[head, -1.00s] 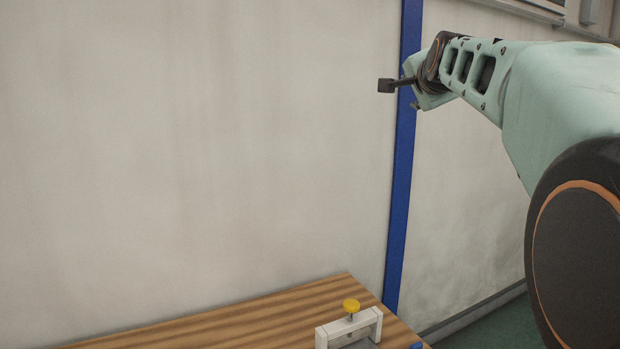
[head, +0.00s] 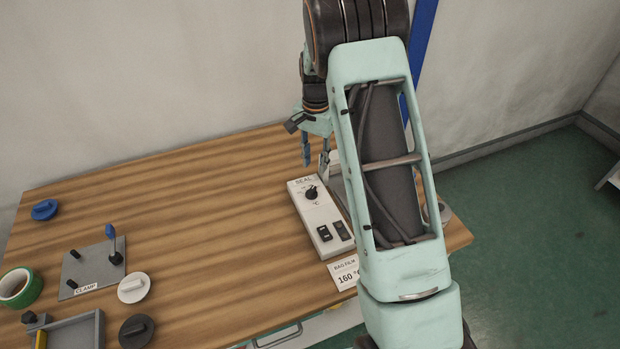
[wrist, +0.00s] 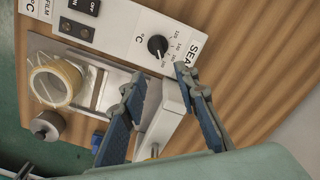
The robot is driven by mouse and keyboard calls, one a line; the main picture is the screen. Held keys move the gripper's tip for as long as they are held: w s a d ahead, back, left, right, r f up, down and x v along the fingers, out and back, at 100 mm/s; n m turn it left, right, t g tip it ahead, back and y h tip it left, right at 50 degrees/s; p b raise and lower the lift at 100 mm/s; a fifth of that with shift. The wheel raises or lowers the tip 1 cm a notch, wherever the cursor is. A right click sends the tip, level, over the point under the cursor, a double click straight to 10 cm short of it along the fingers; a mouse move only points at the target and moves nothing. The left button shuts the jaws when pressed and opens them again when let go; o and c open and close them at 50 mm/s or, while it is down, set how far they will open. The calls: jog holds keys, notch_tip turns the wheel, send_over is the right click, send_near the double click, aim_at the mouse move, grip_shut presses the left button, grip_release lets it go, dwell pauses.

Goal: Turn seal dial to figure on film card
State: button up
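The black seal dial (head: 311,192) is on the white seal box (head: 325,246), under the word SEAL. In the wrist view the dial (wrist: 158,46) has a printed scale beside it; its exact setting is too small to tell. The film card (head: 345,272) reads BAG FILM 160 °C and lies just in front of the box, partly behind my arm. Part of the card (wrist: 38,8) shows at the wrist view's top left. My gripper (head: 316,160) is open and empty, above and behind the dial, fingers pointing down. In the wrist view its fingertips (wrist: 158,75) are apart, not touching the dial.
A white bracket (wrist: 166,118) and a tape roll (wrist: 57,82) stand beside the box, mostly hidden by my arm in the head view. A clamp plate (head: 92,266), loose knobs (head: 134,287) and green tape (head: 20,288) are at left. The table's middle is clear.

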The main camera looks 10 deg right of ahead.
aim_at(312, 192)
notch_tip(312, 192, down, 9)
jog(key=shift+p, duration=0.5)
jog(key=shift+c, duration=0.5)
grip_shut()
